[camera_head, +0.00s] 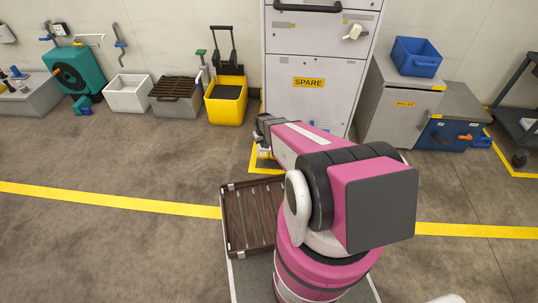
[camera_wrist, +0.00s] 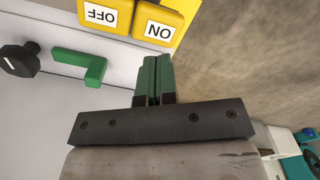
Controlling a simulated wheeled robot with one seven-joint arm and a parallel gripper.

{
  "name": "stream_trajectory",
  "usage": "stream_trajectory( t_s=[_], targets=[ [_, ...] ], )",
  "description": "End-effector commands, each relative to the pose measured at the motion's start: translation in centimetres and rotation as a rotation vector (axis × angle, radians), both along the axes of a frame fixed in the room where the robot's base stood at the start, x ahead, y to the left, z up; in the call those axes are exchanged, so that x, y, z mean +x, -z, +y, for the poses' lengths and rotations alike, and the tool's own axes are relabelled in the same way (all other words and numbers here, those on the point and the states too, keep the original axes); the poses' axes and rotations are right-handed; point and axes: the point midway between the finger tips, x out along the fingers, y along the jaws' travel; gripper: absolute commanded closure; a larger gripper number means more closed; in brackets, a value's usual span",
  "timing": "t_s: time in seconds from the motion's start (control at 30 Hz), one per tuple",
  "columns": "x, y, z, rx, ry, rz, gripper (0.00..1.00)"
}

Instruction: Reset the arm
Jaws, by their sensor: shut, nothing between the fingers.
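My arm (camera_head: 345,200), pink, black and white, is bent and reaches away toward the tall white cabinet (camera_head: 290,55) with a yellow SPARE label. In the wrist view my gripper (camera_wrist: 153,62) has its two green fingers pressed together, with nothing between them. The fingertips appear close below a yellow ON block (camera_wrist: 157,28) and a yellow OFF block (camera_wrist: 105,14); I cannot tell whether they touch. A green handle (camera_wrist: 80,65) and a black knob (camera_wrist: 18,60) are on the pale panel to the left. In the head view the fingers cannot be made out.
A brown slatted tray (camera_head: 252,215) lies beside my arm. A yellow bucket cart (camera_head: 226,100), a grey crate (camera_head: 175,103) and a white bin (camera_head: 128,95) stand along the wall. A grey cabinet (camera_head: 390,105) with a blue bin (camera_head: 416,57) is right. The floor at left is clear.

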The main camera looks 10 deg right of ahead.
Motion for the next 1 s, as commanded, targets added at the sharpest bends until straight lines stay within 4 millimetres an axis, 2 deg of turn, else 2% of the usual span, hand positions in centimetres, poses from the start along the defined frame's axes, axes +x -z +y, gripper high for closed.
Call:
stream_trajectory(
  t_s=[0.33, 0.47, 0.57, 0.8, 0.9, 1.0],
  targets=[
    [0.0, -0.5, 0.0, 0.0, 0.001, 0.0, 1.0],
    [-1.3, -3.0, 0.0, 0.0, 0.011, -0.002, 1.0],
    [-3.6, -7.4, 0.0, 0.0, 0.034, -0.005, 1.0],
    [-12.1, -20.8, 0.0, 0.001, 0.118, -0.008, 1.0],
    [-15.7, -25.3, 0.0, 0.001, 0.152, -0.008, 1.0],
    [-18.5, -28.6, 0.0, 0.001, 0.178, -0.008, 1.0]
  ],
)
